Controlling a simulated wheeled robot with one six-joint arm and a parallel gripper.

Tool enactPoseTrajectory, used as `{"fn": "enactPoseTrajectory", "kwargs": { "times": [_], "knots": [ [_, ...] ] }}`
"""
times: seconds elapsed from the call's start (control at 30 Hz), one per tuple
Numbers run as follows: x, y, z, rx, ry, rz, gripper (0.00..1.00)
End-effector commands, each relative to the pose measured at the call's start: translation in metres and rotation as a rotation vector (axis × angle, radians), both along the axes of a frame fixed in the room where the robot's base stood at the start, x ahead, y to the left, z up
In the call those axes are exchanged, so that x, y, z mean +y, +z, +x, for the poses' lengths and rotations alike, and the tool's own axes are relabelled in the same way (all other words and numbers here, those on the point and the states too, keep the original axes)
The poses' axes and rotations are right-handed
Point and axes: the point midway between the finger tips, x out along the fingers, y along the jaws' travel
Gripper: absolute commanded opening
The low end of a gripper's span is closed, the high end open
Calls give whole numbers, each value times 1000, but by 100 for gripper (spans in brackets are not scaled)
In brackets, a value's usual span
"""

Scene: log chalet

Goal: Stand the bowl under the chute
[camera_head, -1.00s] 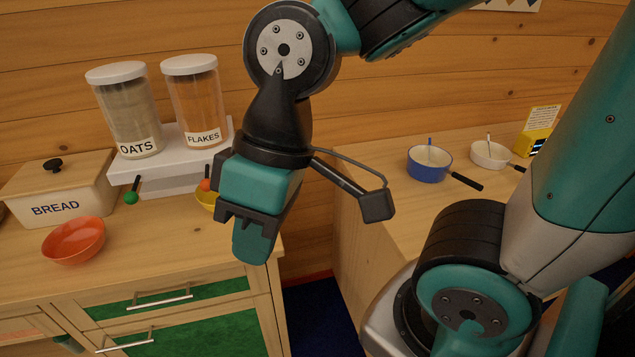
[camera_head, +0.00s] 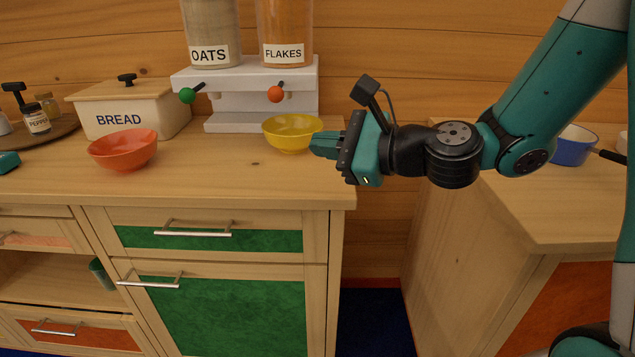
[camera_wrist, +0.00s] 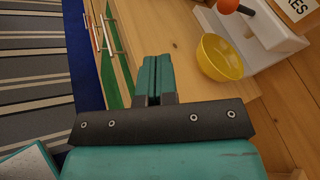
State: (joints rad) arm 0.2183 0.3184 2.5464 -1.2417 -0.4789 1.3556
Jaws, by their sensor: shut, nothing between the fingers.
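A white dispenser (camera_head: 232,122) holds two jars, OATS (camera_head: 211,35) and FLAKES (camera_head: 284,35). A green knob (camera_head: 187,96) is below the oats and an orange knob (camera_head: 275,94) below the flakes. The yellow bowl (camera_head: 291,136) stands upright and empty on the counter, at the dispenser's front right, below the orange knob; I cannot tell if it is directly under the chute. An orange-red bowl (camera_head: 123,152) stands further left. My gripper (camera_head: 314,146) is shut and empty, pointing left just right of the yellow bowl. In the wrist view the fingers (camera_wrist: 157,62) are apart from the yellow bowl (camera_wrist: 219,58).
A BREAD box (camera_head: 133,108) stands behind the orange-red bowl. A pepper jar (camera_head: 36,119) is on a round tray at far left. A blue pan (camera_head: 572,146) is on the right counter. A gap separates the counters. The counter's front strip is clear.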

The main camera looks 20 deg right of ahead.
Motion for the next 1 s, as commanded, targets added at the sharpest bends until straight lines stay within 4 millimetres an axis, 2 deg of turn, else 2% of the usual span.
{"fn": "enactPoseTrajectory", "kwargs": {
  "times": [0.03, 0.1, 0.2, 0.33, 0.43, 0.57, 1.0],
  "knots": [
    [-19, -35, 14, 59, -98, 118, 0],
    [-42, -50, 28, 123, -217, 279, 0],
    [-70, -65, 42, 184, -341, 452, 0],
    [-89, -72, 50, 221, -421, 575, 0],
    [-91, -70, 56, 230, -437, 601, 0],
    [-84, -65, 71, 231, -434, 600, 0],
    [-48, -67, 153, 226, -431, 594, 0]
  ]
}}
